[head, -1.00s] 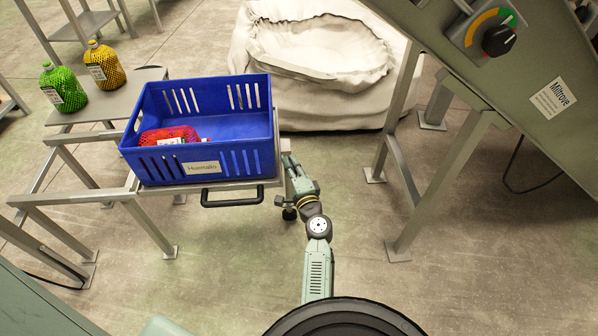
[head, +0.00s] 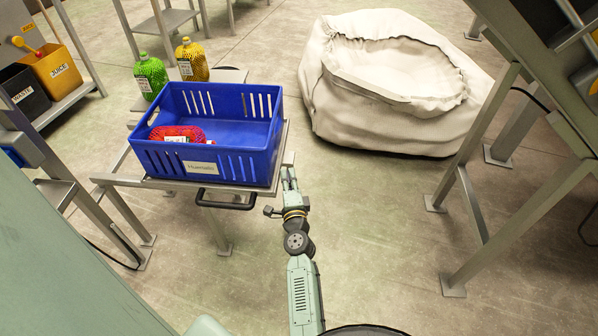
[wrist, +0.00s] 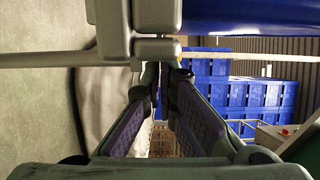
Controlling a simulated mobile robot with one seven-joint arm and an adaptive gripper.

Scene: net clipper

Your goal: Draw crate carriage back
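The blue crate (head: 233,155) sits upright on the flat metal crate carriage (head: 216,186), with a red-netted bottle (head: 178,134) lying inside. A black bar handle (head: 225,203) is on the carriage's front edge. My gripper (head: 288,175) is beside the carriage's front right corner, right of the handle and apart from it. In the wrist view, its two purple-padded fingers (wrist: 163,80) have a narrow gap between their tips, and nothing shows held. A grey block (wrist: 140,47) and a thin metal bar lie just beyond the tips. Whether the fingers touch the carriage is unclear.
Green (head: 150,76) and yellow (head: 192,61) netted bottles stand on a small table behind the crate. A large white sack (head: 392,85) is on the floor at back right. Metal machine legs (head: 480,150) stand at right. Floor right of my arm is clear.

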